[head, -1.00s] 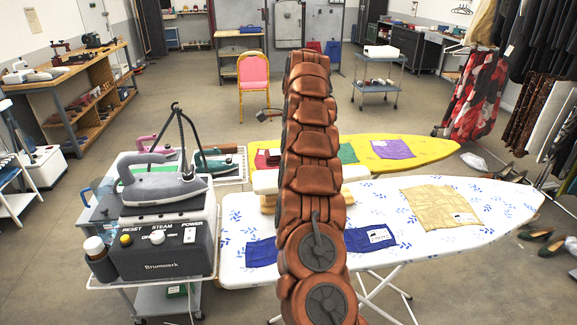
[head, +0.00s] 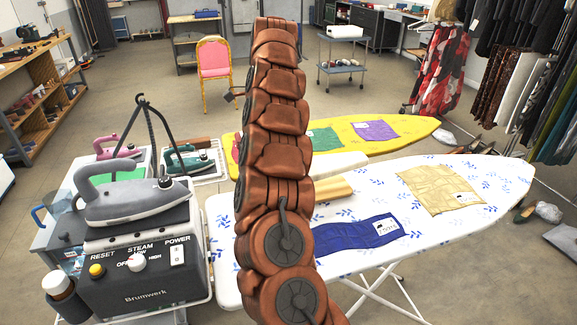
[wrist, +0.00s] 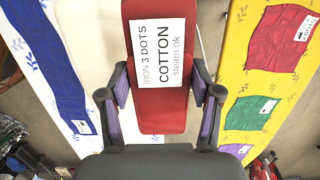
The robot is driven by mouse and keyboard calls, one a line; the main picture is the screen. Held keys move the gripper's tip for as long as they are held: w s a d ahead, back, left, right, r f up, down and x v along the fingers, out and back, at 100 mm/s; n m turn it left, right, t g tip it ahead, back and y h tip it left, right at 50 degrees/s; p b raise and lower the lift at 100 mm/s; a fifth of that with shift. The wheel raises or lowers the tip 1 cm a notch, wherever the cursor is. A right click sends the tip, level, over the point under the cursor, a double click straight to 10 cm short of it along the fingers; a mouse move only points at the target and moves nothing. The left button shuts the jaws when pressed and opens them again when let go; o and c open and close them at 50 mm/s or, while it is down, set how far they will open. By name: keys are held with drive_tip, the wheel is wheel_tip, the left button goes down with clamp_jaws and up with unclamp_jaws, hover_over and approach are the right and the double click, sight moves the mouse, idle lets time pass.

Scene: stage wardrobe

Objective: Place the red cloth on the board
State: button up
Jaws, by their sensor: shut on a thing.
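My gripper (wrist: 160,85) holds a flat, stiff-looking red cloth (wrist: 158,110) between its two fingers. A white label on the cloth reads "IRON 3 DOTS COTTON steam ok". In the head view my arm hides the gripper and this cloth. The white ironing board (head: 450,225) with blue leaf print lies to the right of my arm; it shows on the left in the wrist view (wrist: 30,75). The yellow ironing board (head: 415,127) lies behind it, and on the right in the wrist view (wrist: 240,95). Another red cloth (wrist: 275,40) lies on the yellow board.
A blue cloth (head: 350,238) and a tan cloth (head: 440,187) lie on the white board. Green (head: 325,140) and purple (head: 375,130) cloths lie on the yellow one. A steam station (head: 135,265) with a grey iron stands left. Clothes racks (head: 520,90) stand right.

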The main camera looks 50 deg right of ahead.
drive_tip(key=s+b, duration=0.1)
drive_tip(key=s, duration=0.2)
drive_tip(key=s+b, duration=0.1)
drive_tip(key=s, duration=0.2)
drive_tip(key=s+d+b, duration=0.1)
drive_tip(key=s, duration=0.1)
drive_tip(key=shift+s+f, duration=0.4)
drive_tip(key=shift+s+d+f, duration=0.1)
drive_tip(key=shift+s, duration=0.7)
drive_tip(key=shift+f, duration=0.15)
drive_tip(key=shift+f+p, duration=0.55)
drive_tip(key=shift+f, duration=1.05)
drive_tip(key=shift+f, duration=0.2)
drive_tip(key=o, duration=1.2)
drive_tip(key=shift+c, duration=0.2)
